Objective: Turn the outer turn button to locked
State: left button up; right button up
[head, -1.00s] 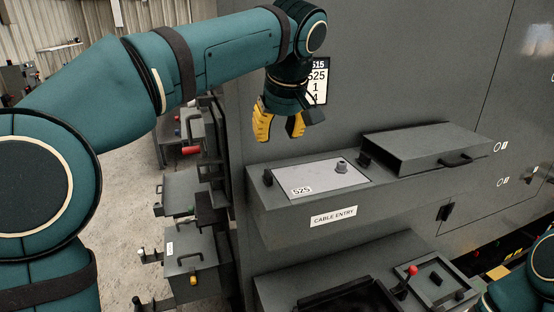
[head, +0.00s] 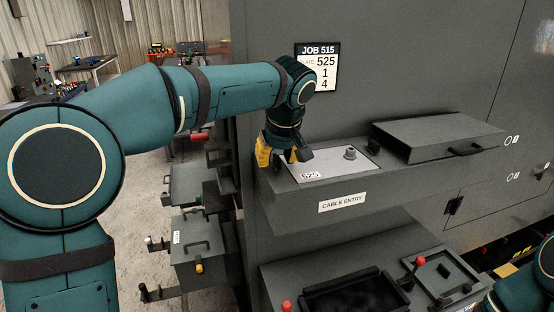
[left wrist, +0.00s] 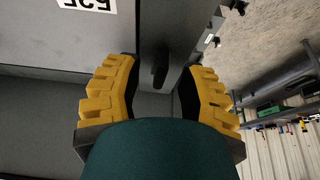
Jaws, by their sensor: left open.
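A light grey plate (head: 335,165) marked 525 lies on top of the CABLE ENTRY ledge, with a round knob (head: 350,153) on it. A dark turn button (head: 373,147) stands at its right end. The outer turn button at the left end is hidden behind my left gripper (head: 281,158) in the head view. In the left wrist view this black outer button (left wrist: 160,68) shows between the yellow fingers of my left gripper (left wrist: 160,78), apart from both. The left gripper is open, pointing down. My right gripper is out of view.
A dark box cover with a handle (head: 445,136) sits right of the plate on the ledge (head: 290,210). A JOB 515 sign (head: 317,68) hangs on the cabinet wall behind. Below are a dark tray (head: 350,295) and red-knobbed controls. Side boxes (head: 195,240) stand at the left.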

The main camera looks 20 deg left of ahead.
pick_arm(q)
jog(key=shift+w+f, duration=0.1)
jog(key=shift+f, duration=0.1)
grip_shut()
